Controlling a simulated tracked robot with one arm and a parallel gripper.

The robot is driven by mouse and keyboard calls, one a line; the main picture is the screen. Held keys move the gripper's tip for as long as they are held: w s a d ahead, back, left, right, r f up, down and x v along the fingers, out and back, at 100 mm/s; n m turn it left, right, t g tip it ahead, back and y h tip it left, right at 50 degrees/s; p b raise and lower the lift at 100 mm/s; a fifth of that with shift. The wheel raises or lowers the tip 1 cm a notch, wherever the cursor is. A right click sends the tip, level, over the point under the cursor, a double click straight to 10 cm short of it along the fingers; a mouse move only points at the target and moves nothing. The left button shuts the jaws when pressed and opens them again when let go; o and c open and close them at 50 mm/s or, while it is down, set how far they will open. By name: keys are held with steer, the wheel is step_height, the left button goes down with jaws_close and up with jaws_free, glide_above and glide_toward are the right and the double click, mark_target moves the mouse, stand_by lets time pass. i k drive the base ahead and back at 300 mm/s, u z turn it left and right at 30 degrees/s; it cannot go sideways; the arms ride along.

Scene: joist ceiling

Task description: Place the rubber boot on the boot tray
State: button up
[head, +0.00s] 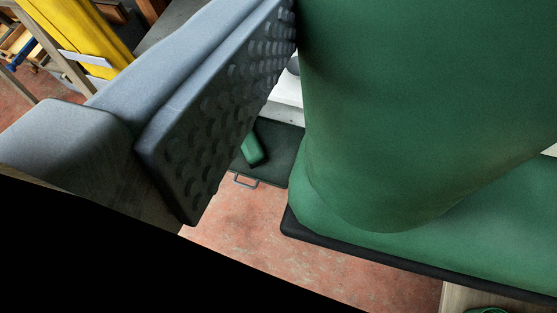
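The rubber boot (400,120) is green with a black sole and fills the right side, very close to the camera. Its sole shows against floor further away, so it appears raised. My gripper (240,85) shows as one grey finger with a dimpled pad, left of the boot shaft. The pad meets the shaft's edge near the top of the picture; the other finger is hidden. The gripper appears shut on the boot. A dark tray with a wire handle, apparently the boot tray (277,165), lies on the floor beyond, partly hidden by the finger and boot.
A small green object (252,150) lies on the tray. A pale block (286,92) is behind it. Yellow material (85,35) and wooden parts stand at top left. A wooden surface (460,298) shows at bottom right. Reddish floor (270,230) is clear in front of the tray.

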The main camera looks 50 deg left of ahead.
mark_target(283, 157)
steer(key=z, duration=0.35)
steer(key=i, duration=1.05)
steer(key=u, duration=0.9)
